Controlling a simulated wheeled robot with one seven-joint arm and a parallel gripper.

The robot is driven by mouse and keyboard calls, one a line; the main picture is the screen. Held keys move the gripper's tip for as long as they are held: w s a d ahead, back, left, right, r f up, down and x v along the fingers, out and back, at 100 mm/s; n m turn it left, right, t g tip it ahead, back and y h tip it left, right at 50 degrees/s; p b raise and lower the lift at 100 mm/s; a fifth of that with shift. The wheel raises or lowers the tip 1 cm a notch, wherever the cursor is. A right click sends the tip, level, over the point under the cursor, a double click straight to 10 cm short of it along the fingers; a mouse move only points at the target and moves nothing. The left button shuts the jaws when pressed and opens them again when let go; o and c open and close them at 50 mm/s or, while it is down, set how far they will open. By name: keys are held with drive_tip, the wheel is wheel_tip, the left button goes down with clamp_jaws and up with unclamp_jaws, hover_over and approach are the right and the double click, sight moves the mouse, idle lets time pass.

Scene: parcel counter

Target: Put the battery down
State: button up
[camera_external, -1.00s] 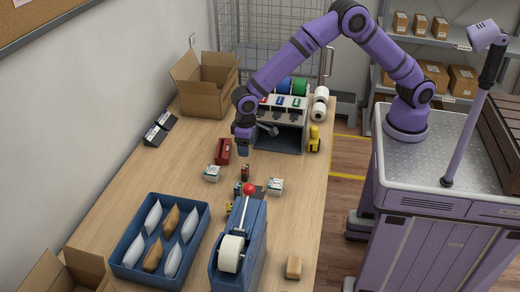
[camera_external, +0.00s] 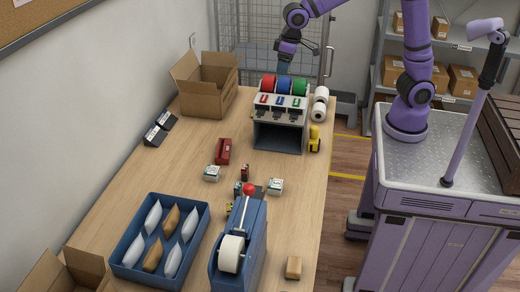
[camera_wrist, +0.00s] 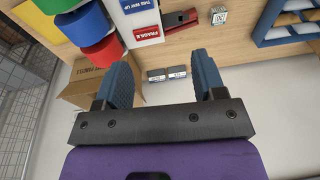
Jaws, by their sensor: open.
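A small dark block with red on it, which looks like a battery (camera_external: 245,172), stands on the counter between two white-and-teal boxes, the left box (camera_external: 212,174) and the right box (camera_external: 276,186). Similar small blocks stand just in front of it, a dark blue one (camera_external: 238,188) and a yellow-and-black one (camera_external: 229,208). I cannot tell their kinds for sure. My gripper (camera_external: 283,68) is raised at the back, above the roll dispenser and well away from the blocks. In the wrist view its blue fingers (camera_wrist: 163,62) are apart with nothing between them.
The label dispenser (camera_external: 279,132) with red, blue and green rolls stands below my gripper. An open carton (camera_external: 205,98) is left of it. A red stapler-like tool (camera_external: 223,151), a tape dispenser (camera_external: 254,240) and a blue tray (camera_external: 122,268) are farther forward.

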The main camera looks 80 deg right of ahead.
drive_tip(key=s+d+r+t, duration=0.2)
drive_tip(key=s+d+r, duration=0.5)
drive_tip(key=s+d, duration=0.45)
drive_tip(key=s+d+f, duration=0.1)
drive_tip(key=s+d, duration=0.1)
drive_tip(key=s, duration=0.7)
drive_tip(key=s+d+t, duration=0.1)
drive_tip(key=s+d, duration=0.2)
drive_tip(key=s, duration=0.6)
drive_tip(key=shift+s+d+f+h, duration=0.3)
drive_tip(key=shift+s+d+f, duration=0.05)
drive_tip(key=shift+s+f, duration=0.05)
